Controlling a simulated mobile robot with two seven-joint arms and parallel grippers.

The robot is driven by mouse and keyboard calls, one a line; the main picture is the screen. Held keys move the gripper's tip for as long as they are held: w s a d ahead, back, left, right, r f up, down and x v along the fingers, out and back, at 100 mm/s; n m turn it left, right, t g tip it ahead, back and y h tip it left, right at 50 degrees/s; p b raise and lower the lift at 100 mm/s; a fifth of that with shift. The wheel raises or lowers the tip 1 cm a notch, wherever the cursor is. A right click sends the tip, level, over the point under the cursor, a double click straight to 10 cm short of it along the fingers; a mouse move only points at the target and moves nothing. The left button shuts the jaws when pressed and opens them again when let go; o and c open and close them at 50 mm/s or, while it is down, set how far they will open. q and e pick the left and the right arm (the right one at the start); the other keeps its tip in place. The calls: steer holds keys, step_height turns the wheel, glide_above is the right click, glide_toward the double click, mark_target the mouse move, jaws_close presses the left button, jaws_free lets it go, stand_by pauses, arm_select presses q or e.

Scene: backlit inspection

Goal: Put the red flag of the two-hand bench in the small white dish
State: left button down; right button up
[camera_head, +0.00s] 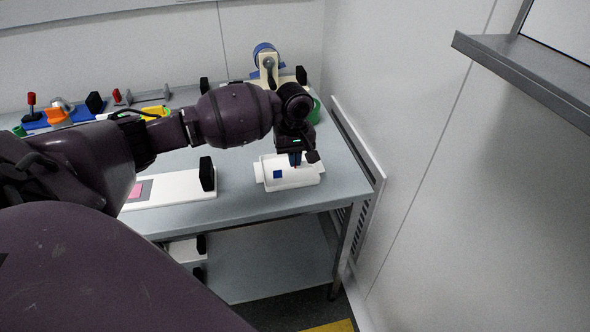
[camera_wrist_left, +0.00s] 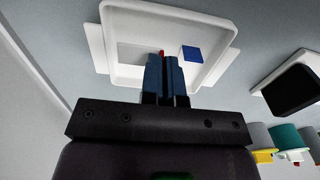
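The small white dish (camera_head: 306,181) stands near the right front corner of the bench, with a blue square patch (camera_head: 277,174) on it. It also fills the top of the left wrist view (camera_wrist_left: 112,30). My left gripper (camera_head: 295,160) points down over the dish. In the left wrist view its blue fingers (camera_wrist_left: 161,62) are close together, with a small red tip, seemingly the red flag (camera_wrist_left: 161,52), showing between their ends. Most of the flag is hidden by the fingers. I cannot tell whether it touches the dish floor. My right gripper is not in view.
A white board with a pink patch (camera_head: 134,191) and a black block (camera_head: 207,174) lies left of the dish. A cream stand with a blue reel (camera_head: 264,56) is behind my arm. A wall (camera_head: 430,180) and grey shelf (camera_head: 530,75) are at the right.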

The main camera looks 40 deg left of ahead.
mark_target(294, 178)
arm_select(q)
step_height(294, 178, down, 4)
steer(key=shift+f+b, duration=0.2)
steer(key=shift+b, duration=0.25)
steer(key=shift+r, duration=0.1)
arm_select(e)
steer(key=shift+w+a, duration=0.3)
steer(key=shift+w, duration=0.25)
arm_select(q)
steer(key=c, duration=1.4)
jaws_free()
steer(key=shift+o, duration=0.2)
steer(key=shift+f, duration=0.2)
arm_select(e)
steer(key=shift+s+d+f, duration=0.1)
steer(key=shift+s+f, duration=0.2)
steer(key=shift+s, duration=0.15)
arm_select(q)
steer(key=shift+r, duration=0.1)
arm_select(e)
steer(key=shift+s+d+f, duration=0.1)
